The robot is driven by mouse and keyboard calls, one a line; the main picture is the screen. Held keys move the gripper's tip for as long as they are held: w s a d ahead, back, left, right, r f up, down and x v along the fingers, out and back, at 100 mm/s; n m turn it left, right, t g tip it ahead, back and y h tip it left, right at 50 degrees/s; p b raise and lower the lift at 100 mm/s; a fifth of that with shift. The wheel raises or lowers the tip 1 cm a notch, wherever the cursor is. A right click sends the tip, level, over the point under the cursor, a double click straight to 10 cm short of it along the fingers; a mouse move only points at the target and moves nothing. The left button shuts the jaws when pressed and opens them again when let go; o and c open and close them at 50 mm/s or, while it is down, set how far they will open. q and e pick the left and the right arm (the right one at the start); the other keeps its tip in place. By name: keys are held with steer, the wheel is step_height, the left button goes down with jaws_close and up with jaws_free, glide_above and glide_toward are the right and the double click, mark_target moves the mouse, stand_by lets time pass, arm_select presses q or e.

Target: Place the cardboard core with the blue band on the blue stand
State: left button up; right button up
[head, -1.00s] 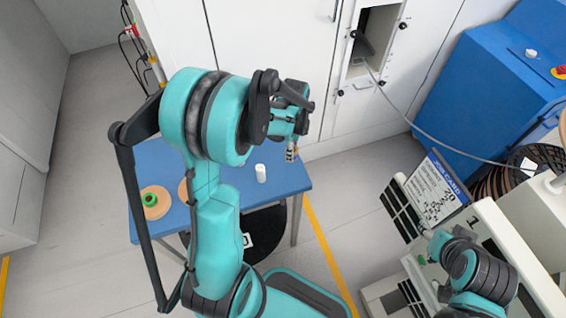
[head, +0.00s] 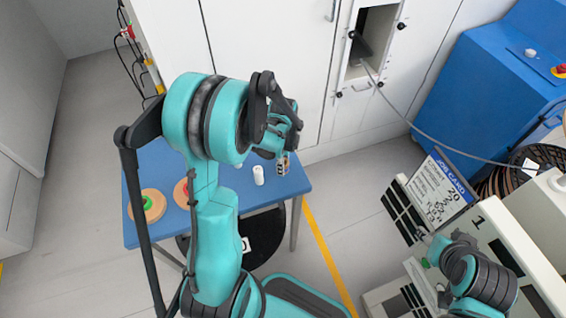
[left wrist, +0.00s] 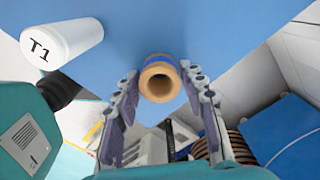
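The cardboard core with the blue band (left wrist: 160,80) is a short tan tube in the left wrist view, its open end facing the camera and blue showing around its far part. My left gripper (left wrist: 159,75) is open, with one finger on each side of the core; I cannot tell whether they touch it. In the head view my left gripper (head: 282,165) is over the right end of the blue table (head: 300,183), and the core is hardly discernible there. My right gripper is not clearly visible. I cannot make out the blue stand; my left arm hides part of the table.
A white cylinder (head: 258,175) stands on the table left of the gripper; in the left wrist view it is marked T1. A tan disc with a green centre (head: 147,205) and a partly hidden one with red (head: 181,192) lie further left. White cabinets (head: 270,60) stand behind.

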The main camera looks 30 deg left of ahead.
arm_select(q)
steer(key=shift+o, duration=0.6)
steer(key=shift+r, duration=0.1)
steer(key=shift+r, duration=0.2)
step_height(320, 180, up, 11)
steer(key=p, duration=0.4)
steer(key=s+d+r+n+t, duration=0.7)
steer(key=s+d+r+n, duration=0.3)
steer(key=n, duration=0.4)
steer(key=shift+s+r+n, duration=0.15)
steer(key=shift+s+n, duration=0.25)
steer(key=shift+s, duration=0.4)
steer(key=shift+d, duration=0.1)
